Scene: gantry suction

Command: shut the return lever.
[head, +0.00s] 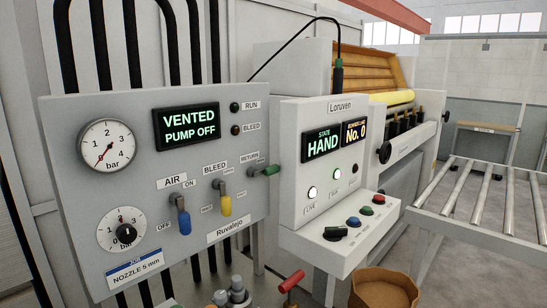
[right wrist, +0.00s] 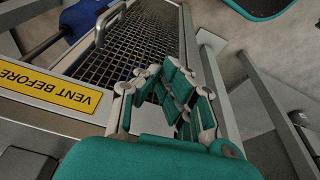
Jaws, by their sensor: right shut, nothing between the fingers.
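The return lever (head: 265,171) is at the right edge of the grey control panel (head: 75,190) in the head view, under its RETURN label. No gripper is near the levers in the head view. My right gripper (right wrist: 176,82) shows in the right wrist view with its teal-padded fingers together and nothing between them, above a wire mesh. My left gripper is not in view.
The panel display (head: 187,126) reads VENTED, PUMP OFF. A white console (head: 338,225) with buttons and a HAND display stands right of the panel, close to the return lever. A roller conveyor (head: 490,200) is further right. A yellow VENT BEFORE label (right wrist: 45,88) borders the mesh.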

